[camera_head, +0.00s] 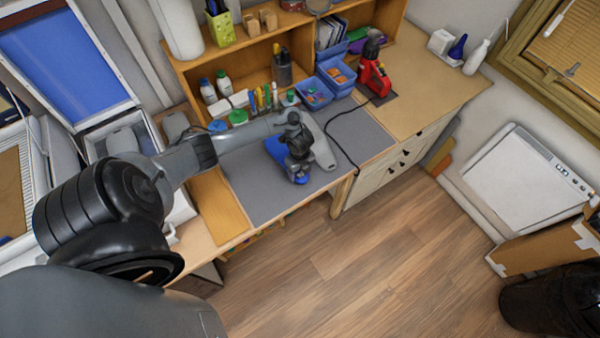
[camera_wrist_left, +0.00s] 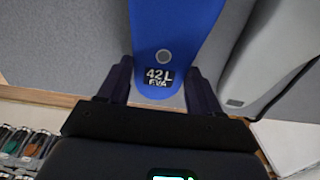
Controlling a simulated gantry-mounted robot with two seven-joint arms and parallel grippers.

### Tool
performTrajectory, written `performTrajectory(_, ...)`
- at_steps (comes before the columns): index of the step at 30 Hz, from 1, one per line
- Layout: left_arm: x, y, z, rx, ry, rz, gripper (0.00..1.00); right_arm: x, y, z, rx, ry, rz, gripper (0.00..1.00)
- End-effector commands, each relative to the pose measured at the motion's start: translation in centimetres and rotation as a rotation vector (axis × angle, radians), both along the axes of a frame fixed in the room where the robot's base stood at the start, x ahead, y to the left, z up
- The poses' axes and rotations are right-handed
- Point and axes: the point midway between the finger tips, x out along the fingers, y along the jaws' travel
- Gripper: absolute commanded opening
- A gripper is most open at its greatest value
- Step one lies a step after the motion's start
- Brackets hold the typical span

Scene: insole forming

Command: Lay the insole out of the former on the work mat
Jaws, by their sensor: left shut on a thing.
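My left gripper (camera_head: 298,178) is over the front part of the grey work mat (camera_head: 255,200), shut on the blue insole (camera_head: 275,148). In the left wrist view the two fingers (camera_wrist_left: 160,92) flank the heel end of the insole (camera_wrist_left: 175,30), which is marked "42 L EVA". I cannot tell whether the insole touches the mat. A grey insole-shaped piece (camera_head: 321,148) lies close to its right and also shows in the left wrist view (camera_wrist_left: 275,55). The former (camera_head: 65,55) stands at the left with its blue lid raised. My right gripper is not in view.
A shelf with bottles (camera_head: 223,84), pens and blue bins (camera_head: 338,72) borders the mat's back. A red tool (camera_head: 373,75) stands at the back right, its black cable crossing the mat. The mat's right part is otherwise clear.

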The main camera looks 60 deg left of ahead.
Motion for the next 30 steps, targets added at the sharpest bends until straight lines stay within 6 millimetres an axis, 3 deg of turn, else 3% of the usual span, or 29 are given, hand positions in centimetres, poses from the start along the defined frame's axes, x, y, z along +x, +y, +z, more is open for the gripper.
performTrajectory(4,0.0,0.0,-1.3,0.0,-0.001,0.002,0.36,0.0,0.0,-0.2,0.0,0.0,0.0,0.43)
performTrajectory(15,0.0,0.0,-1.7,0.001,-0.001,0.0,0.36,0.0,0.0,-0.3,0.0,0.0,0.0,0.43)
performTrajectory(16,0.0,0.0,-1.7,0.001,-0.001,0.0,0.66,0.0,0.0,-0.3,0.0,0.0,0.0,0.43)
performTrajectory(21,0.0,0.0,-1.6,0.001,-0.001,0.001,0.9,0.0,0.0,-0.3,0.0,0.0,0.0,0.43)
performTrajectory(30,0.0,0.0,-1.4,0.001,-0.001,0.001,0.9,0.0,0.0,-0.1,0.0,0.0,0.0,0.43)
